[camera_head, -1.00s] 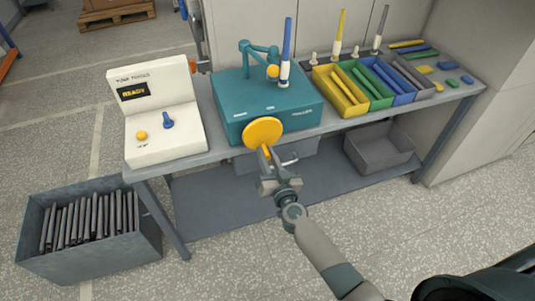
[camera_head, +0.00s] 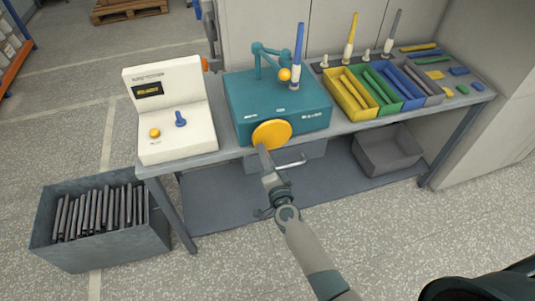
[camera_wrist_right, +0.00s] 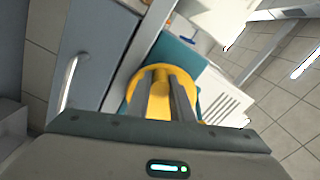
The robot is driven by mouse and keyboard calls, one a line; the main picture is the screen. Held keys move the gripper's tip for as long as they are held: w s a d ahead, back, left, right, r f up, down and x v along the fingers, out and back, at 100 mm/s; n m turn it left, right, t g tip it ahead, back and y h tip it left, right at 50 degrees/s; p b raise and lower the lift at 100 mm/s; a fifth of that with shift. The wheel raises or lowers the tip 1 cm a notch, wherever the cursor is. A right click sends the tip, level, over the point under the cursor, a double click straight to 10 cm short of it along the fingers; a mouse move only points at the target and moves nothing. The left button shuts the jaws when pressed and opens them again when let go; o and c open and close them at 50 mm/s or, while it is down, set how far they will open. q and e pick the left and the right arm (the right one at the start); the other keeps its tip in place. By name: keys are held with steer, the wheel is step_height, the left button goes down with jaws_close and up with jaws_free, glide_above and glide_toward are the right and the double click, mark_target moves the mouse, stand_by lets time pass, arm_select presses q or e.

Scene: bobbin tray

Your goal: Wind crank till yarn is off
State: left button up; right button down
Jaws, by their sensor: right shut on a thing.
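The yellow crank disc (camera_head: 272,134) sits on the front of the teal winding machine (camera_head: 265,110). My right gripper (camera_head: 264,155) comes up from below and is at the disc's lower left edge. In the right wrist view its two fingers (camera_wrist_right: 163,90) close around the crank's yellow knob (camera_wrist_right: 159,87), with the disc (camera_wrist_right: 190,84) behind. A blue bobbin with a white lower part (camera_head: 298,55) stands upright on the machine, beside a teal guide arm (camera_head: 270,49) and an orange ball (camera_head: 285,74). I cannot make out loose yarn. My left gripper is out of view.
A white console (camera_head: 180,120) with a small display stands left of the machine. Yellow, green, blue and grey bins (camera_head: 347,111) stand to the right. A crate of dark rods (camera_head: 60,260) is on the floor left.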

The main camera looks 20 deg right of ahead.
mark_target(262, 133)
steer(key=m, duration=0.1)
steer(key=r+m, duration=0.1)
steer(key=m, duration=0.1)
steer(key=m+p, duration=0.1)
steer(key=shift+a+r+m, duration=0.3)
steer(key=shift+a+r, duration=0.05)
steer(key=shift+r, duration=0.05)
steer(key=m, duration=0.2)
steer(key=r+m+p, duration=0.1)
steer(key=shift+r+m, duration=0.3)
steer(key=shift+m, duration=0.1)
steer(key=m, duration=0.1)
steer(key=r+m, duration=0.1)
steer(key=m+p, duration=0.1)
steer(key=m, duration=0.1)
steer(key=shift+d+r, duration=0.25)
steer(key=shift+r, duration=0.1)
steer(key=shift+d+r+m+p, duration=0.15)
steer(key=shift+m+p, duration=0.05)
steer(key=shift+m, duration=0.4)
steer(key=shift+d+r+m+p, duration=0.1)
steer(key=shift+r+m+p, duration=0.05)
steer(key=shift+m, duration=0.45)
steer(key=c, duration=1.6)
jaws_free()
steer(key=shift+o, duration=0.2)
steer(key=shift+s, duration=0.1)
